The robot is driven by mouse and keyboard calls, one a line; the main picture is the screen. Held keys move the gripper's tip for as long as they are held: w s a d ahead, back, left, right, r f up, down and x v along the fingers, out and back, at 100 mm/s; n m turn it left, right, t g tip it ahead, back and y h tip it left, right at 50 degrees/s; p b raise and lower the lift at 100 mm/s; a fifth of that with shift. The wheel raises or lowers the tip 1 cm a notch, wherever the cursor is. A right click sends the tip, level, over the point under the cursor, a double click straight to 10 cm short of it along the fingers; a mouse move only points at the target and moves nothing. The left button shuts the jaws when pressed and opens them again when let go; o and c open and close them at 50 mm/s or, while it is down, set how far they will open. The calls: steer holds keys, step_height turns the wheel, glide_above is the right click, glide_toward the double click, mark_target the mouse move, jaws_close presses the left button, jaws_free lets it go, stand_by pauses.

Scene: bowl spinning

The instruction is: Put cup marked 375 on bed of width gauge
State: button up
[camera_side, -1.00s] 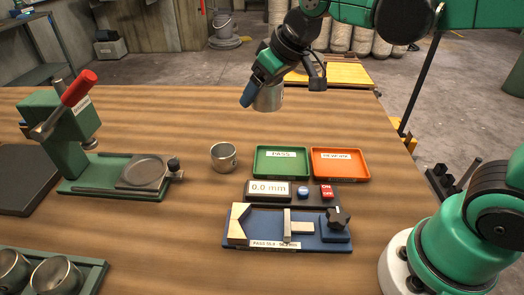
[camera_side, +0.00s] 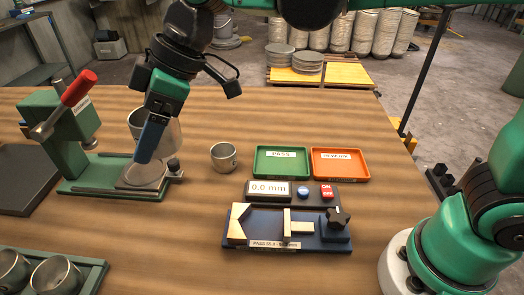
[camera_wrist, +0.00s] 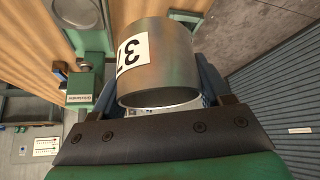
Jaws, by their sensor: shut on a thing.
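A metal cup (camera_wrist: 160,65) is in my gripper (camera_side: 145,150). In the wrist view its white label reads "37", with any further digit out of sight. In the side view the cup (camera_side: 172,138) is partly hidden by my fingers and hangs over or near the round plate of the green press; its exact height I cannot tell. The width gauge (camera_side: 262,240), a blue base with a wooden V-block at left, a slide and a dark knob at right, stands front centre. Its bed between V-block and slide is bare. My gripper is left of and behind the gauge.
A second metal cup (camera_side: 224,157) stands between press (camera_side: 60,120) and the green PASS tray (camera_side: 281,175). The orange tray (camera_side: 340,175) is right of it. A readout box (camera_side: 255,190) showing 0.0 mm stands behind the gauge. A rack (camera_side: 85,268) of cups is front left.

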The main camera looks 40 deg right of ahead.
mark_target(175, 236)
steer(key=shift+a+f, duration=0.1)
step_height(175, 236, down, 19)
steer(key=shift+f, duration=0.2)
stand_by(0.6)
steer(key=shift+f, duration=0.15)
steer(key=o, duration=1.4)
steer(key=shift+c, duration=0.2)
steer(key=shift+v, duration=2.75)
steer(key=s+d+r+m+t+h, duration=0.1)
steer(key=s+d+r+m+h, duration=0.1)
steer(key=d, duration=0.4)
steer(key=s+d+r+m+t+h, duration=0.2)
steer(key=d+r+m, duration=0.1)
steer(key=d+m, duration=0.4)
steer(key=s+d+r+m+t+h, duration=0.1)
steer(key=s+d+r+m+h, duration=0.1)
steer(key=d, duration=0.5)
steer(key=shift+d+r+m+t, duration=0.2)
steer(key=shift+r+m+t, duration=0.1)
steer(key=shift+r+m, duration=0.75)
